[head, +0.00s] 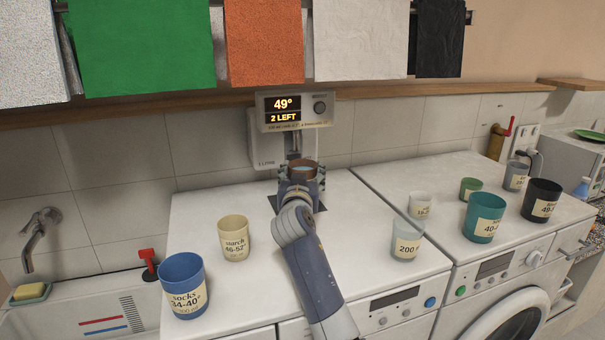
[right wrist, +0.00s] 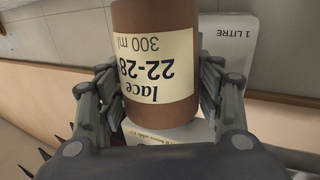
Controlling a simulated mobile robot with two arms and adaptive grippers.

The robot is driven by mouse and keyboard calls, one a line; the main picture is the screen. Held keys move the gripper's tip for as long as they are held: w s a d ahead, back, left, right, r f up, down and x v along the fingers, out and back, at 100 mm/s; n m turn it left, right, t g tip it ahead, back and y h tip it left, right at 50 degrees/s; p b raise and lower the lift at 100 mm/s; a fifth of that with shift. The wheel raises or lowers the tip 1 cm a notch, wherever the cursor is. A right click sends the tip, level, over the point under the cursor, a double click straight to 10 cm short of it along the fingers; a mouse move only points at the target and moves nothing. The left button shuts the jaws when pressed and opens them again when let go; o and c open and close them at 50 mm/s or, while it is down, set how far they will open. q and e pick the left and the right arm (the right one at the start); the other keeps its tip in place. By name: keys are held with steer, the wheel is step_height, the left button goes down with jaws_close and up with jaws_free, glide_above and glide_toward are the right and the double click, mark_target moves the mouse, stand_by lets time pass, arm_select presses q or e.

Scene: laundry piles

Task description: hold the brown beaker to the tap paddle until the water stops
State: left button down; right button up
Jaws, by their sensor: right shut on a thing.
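The brown beaker (head: 303,168) stands under the dispenser (head: 293,110) on the wall, and pale liquid shows inside its rim. In the right wrist view the beaker (right wrist: 158,60) has a cream label reading "lace 22-28" and "300 ml", upside down. My right gripper (head: 302,185) is shut on the beaker, with a finger on each side. The dispenser display reads "49°" and "2 LEFT". The tap paddle is hard to make out behind the beaker, so I cannot tell whether they touch. My left gripper is not in view.
A blue "socks" beaker (head: 184,287) and a cream "starch" beaker (head: 234,238) stand left of my arm. A clear "200" beaker (head: 406,240) stands to the right. Teal (head: 484,218) and black (head: 541,201) beakers stand farther right. Cloths hang above.

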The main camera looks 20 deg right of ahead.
steer(key=shift+s+r+p, duration=0.15)
steer(key=shift+s+p, duration=0.2)
steer(key=shift+s, duration=0.2)
steer(key=s+p, duration=0.2)
steer(key=s, duration=0.7)
steer(key=shift+d+p, duration=0.15)
steer(key=shift+p, duration=0.15)
